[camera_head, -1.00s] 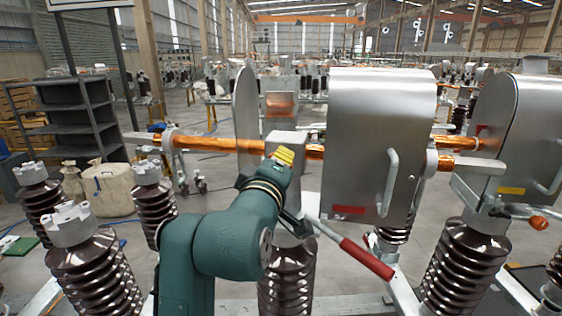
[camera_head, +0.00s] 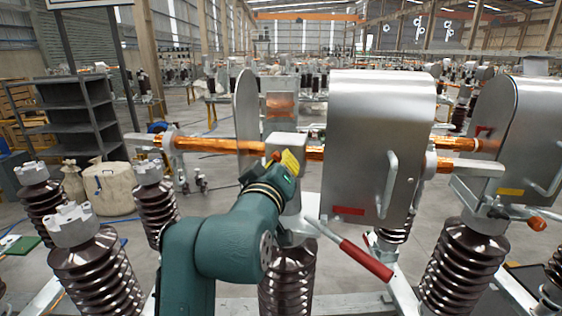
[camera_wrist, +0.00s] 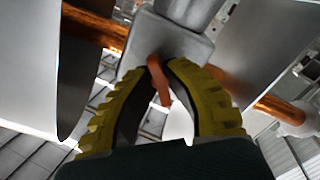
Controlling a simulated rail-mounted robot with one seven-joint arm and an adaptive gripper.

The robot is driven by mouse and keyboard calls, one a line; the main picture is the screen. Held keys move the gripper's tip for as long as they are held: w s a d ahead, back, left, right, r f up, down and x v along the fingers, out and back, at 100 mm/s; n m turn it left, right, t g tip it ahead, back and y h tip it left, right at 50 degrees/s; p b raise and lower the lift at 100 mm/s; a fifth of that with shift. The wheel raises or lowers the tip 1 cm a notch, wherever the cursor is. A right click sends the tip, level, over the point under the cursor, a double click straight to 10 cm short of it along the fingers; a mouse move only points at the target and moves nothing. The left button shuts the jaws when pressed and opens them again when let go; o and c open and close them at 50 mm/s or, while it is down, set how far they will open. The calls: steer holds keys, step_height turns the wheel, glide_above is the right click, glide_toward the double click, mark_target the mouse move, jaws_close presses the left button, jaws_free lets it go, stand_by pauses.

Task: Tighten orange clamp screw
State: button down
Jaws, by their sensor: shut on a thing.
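The orange clamp screw (camera_wrist: 160,84) sits at the front of a grey metal clamp block (camera_wrist: 168,38) in the wrist view. My gripper (camera_wrist: 165,66) has its two curved yellow-ribbed fingers on both sides of the screw, with the tips closed on it next to the block. In the head view my gripper (camera_head: 290,160) is at the front of the clamp block (camera_head: 286,145), and a small bit of orange shows just left of its yellow fingers. The rest of the screw is hidden there by the fingers.
A copper tube (camera_head: 218,145) runs left and right of the block. A large metal housing (camera_head: 372,140) stands close on the right, a thin metal plate (camera_head: 246,110) on the left. A red-handled lever (camera_head: 366,258) and ribbed brown insulators (camera_head: 98,280) stand nearby.

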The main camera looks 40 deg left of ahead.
steer(key=m, duration=0.5)
steer(key=shift+f+m, duration=0.15)
steer(key=shift+m, duration=0.15)
steer(key=m, duration=1.2)
steer(key=shift+m, duration=0.3)
steer(key=m+b, duration=0.1)
steer(key=m, duration=0.4)
steer(key=shift+m, duration=0.4)
steer(key=c, duration=1)
jaws_free()
steer(key=shift+o, duration=0.2)
steer(key=v, duration=1.2)
